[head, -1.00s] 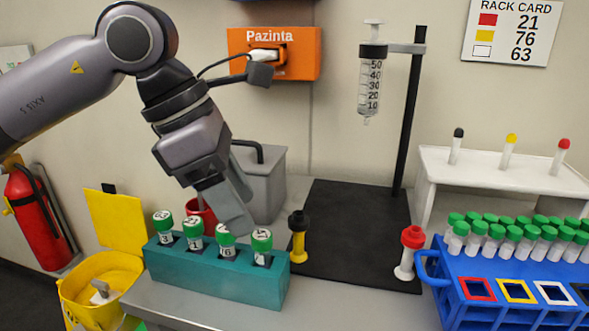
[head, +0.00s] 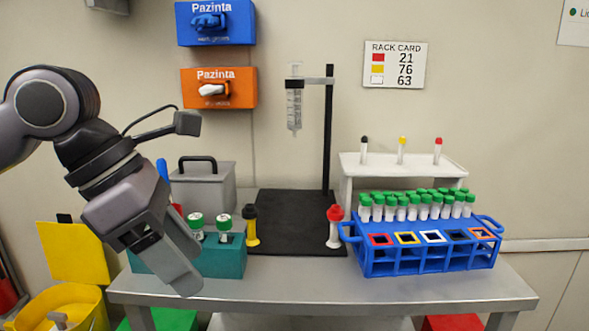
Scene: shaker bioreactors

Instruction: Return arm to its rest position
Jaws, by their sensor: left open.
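My left arm comes in from the left in the head view. Its gripper (head: 183,268) points down and to the right, open, with nothing seen between its fingers. It appears in front of the left part of a teal rack (head: 226,258) and hides that part. Two green-capped vials (head: 224,229) show in the rack; any others are hidden behind the gripper. My right gripper is not in view.
A blue rack (head: 428,262) of green-capped tubes stands on the grey table (head: 330,285) at right. A syringe stand (head: 328,140) rises from a black mat (head: 290,225). A grey box (head: 205,185) stands behind. A yellow bin (head: 65,305) is lower left.

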